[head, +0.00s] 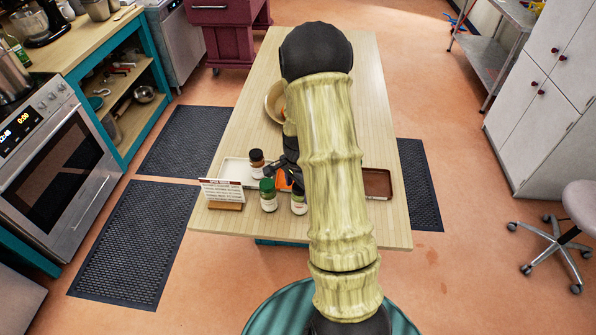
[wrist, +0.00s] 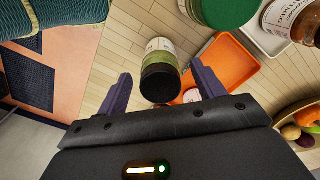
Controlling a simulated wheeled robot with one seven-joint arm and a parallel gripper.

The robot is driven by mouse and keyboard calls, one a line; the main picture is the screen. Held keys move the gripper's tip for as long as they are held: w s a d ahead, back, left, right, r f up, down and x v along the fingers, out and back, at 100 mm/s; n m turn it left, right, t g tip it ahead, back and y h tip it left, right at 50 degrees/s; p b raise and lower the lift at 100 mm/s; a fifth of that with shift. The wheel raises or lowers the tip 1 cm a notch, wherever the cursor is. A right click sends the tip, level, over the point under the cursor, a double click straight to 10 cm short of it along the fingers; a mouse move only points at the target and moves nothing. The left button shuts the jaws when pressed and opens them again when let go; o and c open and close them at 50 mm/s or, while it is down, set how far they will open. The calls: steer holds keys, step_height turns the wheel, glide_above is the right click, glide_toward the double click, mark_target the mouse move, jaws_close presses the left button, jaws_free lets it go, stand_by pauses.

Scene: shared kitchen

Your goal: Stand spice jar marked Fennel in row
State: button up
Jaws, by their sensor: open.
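A pale-labelled jar with a dark lid (head: 299,203) stands on the table. In the wrist view a black-lidded jar (wrist: 160,72), seemingly the same one, shows between the fingers of my open gripper (wrist: 163,88); I cannot tell whether they touch it. A green-lidded jar (head: 268,196) stands just left of it and shows at the top of the wrist view (wrist: 222,8). A brown jar with a black lid (head: 257,163) stands farther back by the pale tray (head: 233,170). I cannot read which label says Fennel. In the head view my arm partly hides the gripper (head: 288,165).
A small sign (head: 222,190) stands at the table's left front. An orange tray (wrist: 232,62) lies beside the jars. A brown tray (head: 378,184) lies right of my arm. A bowl of vegetables (head: 273,101) stands farther back. The table's (head: 365,90) far end looks clear.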

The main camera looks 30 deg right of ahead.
step_height(320, 180, up, 9)
steer(key=shift+d+f+b, duration=0.1)
steer(key=shift+d+b, duration=0.05)
steer(key=shift+b, duration=0.8)
steer(key=s+a+r+n+t, duration=0.1)
steer(key=s+a+r+n, duration=0.1)
steer(key=s+a+n, duration=0.4)
steer(key=s+a+r+n+t, duration=0.1)
steer(key=s+a+r+n, duration=0.1)
steer(key=s+a+n, duration=0.4)
steer(key=a+n, duration=0.1)
steer(key=n, duration=0.2)
steer(key=shift+s+a+r+n+t, duration=0.15)
steer(key=shift+a+r+n+t, duration=0.15)
steer(key=shift+n, duration=0.1)
